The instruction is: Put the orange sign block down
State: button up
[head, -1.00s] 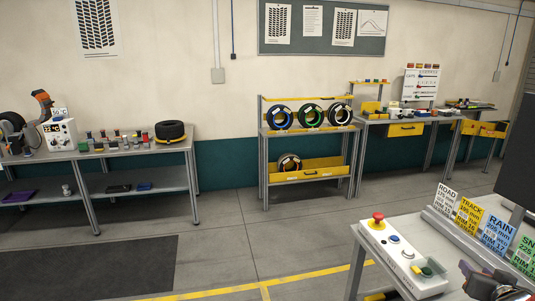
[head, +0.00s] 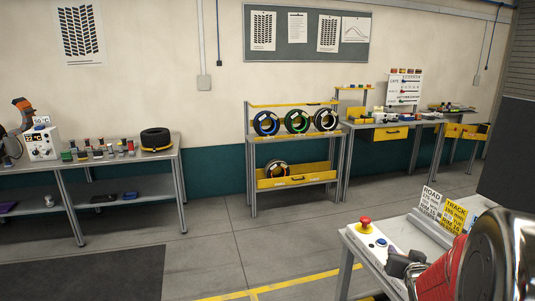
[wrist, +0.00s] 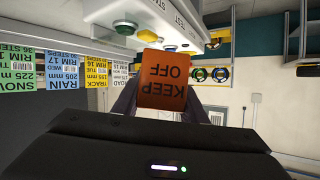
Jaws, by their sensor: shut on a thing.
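The orange sign block (wrist: 164,80) reads "KEEP OFF", upside down in the wrist view. My gripper (wrist: 162,98) is shut on it, with a dark finger at each side. The block shows in front of the white button panel (wrist: 105,14); I cannot tell whether it touches anything. In the head view the panel (head: 381,257) sits on the bench at the lower right, partly hidden by my arm. I cannot make out the block in the head view.
Size cards stand along the bench, including a yellow TRACK card (head: 454,214) and a blue RAIN card (wrist: 63,70). A red stop button (head: 365,224) rises from the panel. A tyre rack (head: 296,182) and a left bench (head: 120,157) stand against the wall. Open floor lies between.

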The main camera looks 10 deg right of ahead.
jog(key=w+a+f+n+y, duration=0.1)
jog(key=w+a+y, duration=0.1)
jog(key=a, duration=0.9)
jog(key=w+a+f+n+t+y, duration=0.1)
jog(key=w+a, duration=0.3)
jog(key=a, duration=0.7)
jog(key=w+a+f+n+y, duration=0.2)
jog(key=w+a+n+y, duration=0.1)
jog(key=a, duration=0.9)
jog(key=shift+w+f, duration=0.3)
jog(key=shift+w, duration=0.1)
jog(key=s+d+f, duration=0.5)
jog(key=d+f, duration=0.1)
jog(key=d, duration=0.1)
jog(key=shift+f, duration=0.15)
jog(key=shift+s, duration=0.1)
